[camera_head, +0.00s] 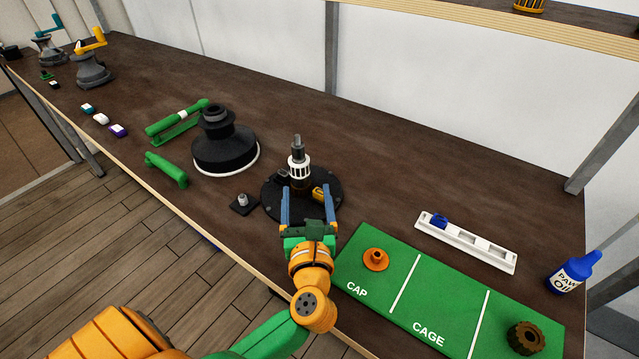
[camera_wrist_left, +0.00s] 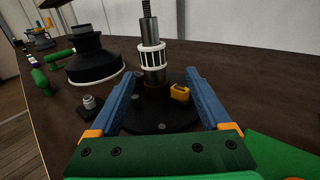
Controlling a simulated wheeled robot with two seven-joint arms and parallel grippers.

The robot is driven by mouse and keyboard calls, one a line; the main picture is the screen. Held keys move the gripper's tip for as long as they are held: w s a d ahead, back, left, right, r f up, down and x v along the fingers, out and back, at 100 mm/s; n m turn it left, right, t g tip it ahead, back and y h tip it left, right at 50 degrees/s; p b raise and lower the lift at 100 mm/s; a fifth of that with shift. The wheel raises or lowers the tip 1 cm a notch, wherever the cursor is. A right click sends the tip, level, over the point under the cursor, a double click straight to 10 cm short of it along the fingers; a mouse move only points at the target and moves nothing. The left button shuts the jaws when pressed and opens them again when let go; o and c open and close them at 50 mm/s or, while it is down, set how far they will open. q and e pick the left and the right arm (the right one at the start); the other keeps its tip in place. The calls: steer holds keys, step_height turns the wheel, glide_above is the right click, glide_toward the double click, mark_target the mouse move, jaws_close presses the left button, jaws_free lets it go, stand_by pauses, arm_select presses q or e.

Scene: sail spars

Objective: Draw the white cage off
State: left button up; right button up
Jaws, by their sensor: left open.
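The white cage (camera_head: 299,168) is a slotted ring around the upright grey metal spindle (camera_head: 297,148), which stands on a round black base (camera_head: 270,199). In the left wrist view the white cage (camera_wrist_left: 152,56) sits partway up the spindle, with bare shaft above and below it. My left gripper (camera_head: 311,204) is open, its blue fingers pointing at the spindle from the near side. In the left wrist view the fingers (camera_wrist_left: 163,103) are apart, below the cage and on either side of the base, with nothing between their tips touching the cage. My right gripper is not seen.
A green mat (camera_head: 395,318) marked CAP and CAGE lies right, holding an orange cap (camera_head: 375,260) and a dark toothed part (camera_head: 525,338); its CAGE section is empty. A black drum (camera_head: 225,150) stands left. A white tray (camera_head: 465,243) and oil bottle (camera_head: 574,273) are right.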

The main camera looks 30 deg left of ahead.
mark_target(299, 173)
arm_select(q)
steer(key=shift+w+a+r, duration=0.1)
steer(key=shift+a+r, duration=0.2)
steer(key=shift+a, duration=0.25)
steer(key=shift+w+a+r, duration=0.1)
steer(key=shift+a+r, duration=0.15)
steer(key=shift+a, duration=0.3)
steer(key=x, duration=0.4)
steer(key=shift+w+f+b, duration=0.25)
steer(key=shift+w+b, duration=0.1)
steer(key=shift+w, duration=0.15)
steer(key=shift+w+a, duration=0.1)
steer(key=shift+w, duration=0.1)
steer(key=shift+c, duration=0.9)
steer(key=shift+s+r, duration=0.15)
steer(key=shift+s, duration=0.05)
jaws_close()
step_height(299, 173, up, 13)
steer(key=p, duration=1.3)
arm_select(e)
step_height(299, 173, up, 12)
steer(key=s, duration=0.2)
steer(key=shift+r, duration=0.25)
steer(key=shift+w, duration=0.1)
